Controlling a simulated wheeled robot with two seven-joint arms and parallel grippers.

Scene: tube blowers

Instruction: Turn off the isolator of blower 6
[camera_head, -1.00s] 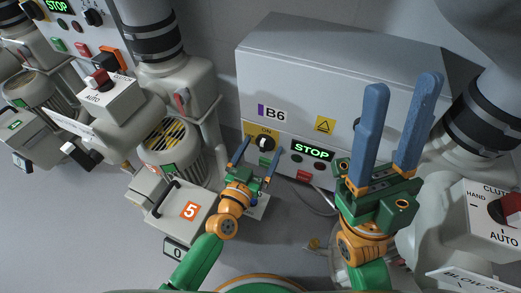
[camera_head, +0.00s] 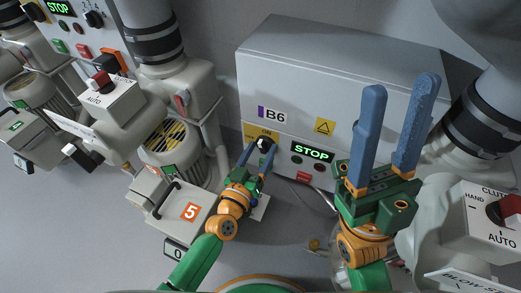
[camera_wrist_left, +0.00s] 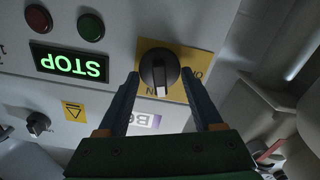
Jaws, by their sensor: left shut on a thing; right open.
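The blower 6 isolator is a black rotary knob (camera_head: 263,143) on a yellow plate, on the front of the grey B6 box (camera_head: 340,75). In the left wrist view, upside down, the knob (camera_wrist_left: 158,70) has its white mark toward the ON label. My left gripper (camera_head: 259,148) is shut on the knob, one blue finger on each side, and partly hides the knob and plate in the head view. My right gripper (camera_head: 400,90) is open and empty, raised in front of the box's right part.
A green STOP display (camera_head: 312,152) sits right of the knob, with small buttons below it. Blower 5's motor (camera_head: 168,140) and terminal box (camera_head: 172,205) stand left of my left arm. A CLUTCH HAND/AUTO switch box (camera_head: 480,215) is at the right. The floor below is mostly clear.

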